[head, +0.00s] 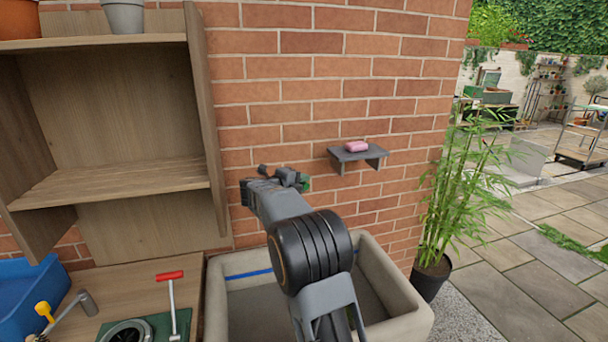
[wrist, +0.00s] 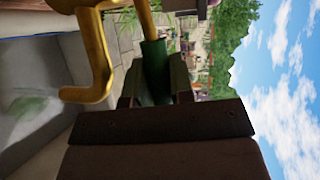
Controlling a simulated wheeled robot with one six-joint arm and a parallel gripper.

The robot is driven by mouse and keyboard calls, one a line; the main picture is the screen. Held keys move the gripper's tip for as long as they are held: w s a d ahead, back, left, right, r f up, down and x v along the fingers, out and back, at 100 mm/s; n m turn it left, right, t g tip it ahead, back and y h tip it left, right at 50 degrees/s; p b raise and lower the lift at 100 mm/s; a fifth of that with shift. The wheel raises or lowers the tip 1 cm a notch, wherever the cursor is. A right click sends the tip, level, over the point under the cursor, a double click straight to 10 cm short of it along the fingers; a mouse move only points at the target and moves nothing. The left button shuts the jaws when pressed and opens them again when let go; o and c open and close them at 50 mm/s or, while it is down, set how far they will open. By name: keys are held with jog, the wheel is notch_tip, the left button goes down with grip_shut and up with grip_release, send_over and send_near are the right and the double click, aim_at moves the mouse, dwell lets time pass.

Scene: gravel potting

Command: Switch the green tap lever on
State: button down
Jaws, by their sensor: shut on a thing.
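The brass tap (wrist: 97,50) fills the upper left of the wrist view, with its curved spout pointing over the basin. Its green lever (wrist: 153,58) sits between the two fingers of my gripper (wrist: 156,85), which is shut on it. In the head view my gripper (head: 276,179) is at the brick wall above the sink, and a small piece of green (head: 304,182) shows at its right side. My arm and gripper hide most of the tap there.
The stone sink (head: 403,302) stands below my arm. A small wall shelf (head: 358,155) with pink soap (head: 357,146) is right of the gripper. Wooden shelving (head: 205,120) stands at left, a potted bamboo (head: 432,275) at right. A blue tub (head: 37,290) is lower left.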

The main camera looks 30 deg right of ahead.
jog(key=shift+w+a+r+m+g+p, duration=0.1)
jog(key=shift+a+m+g+p, duration=0.3)
jog(key=shift+m+g+p, duration=0.35)
jog(key=shift+g, duration=0.25)
jog(key=c, duration=1)
grip_release()
jog(key=shift+a, duration=0.1)
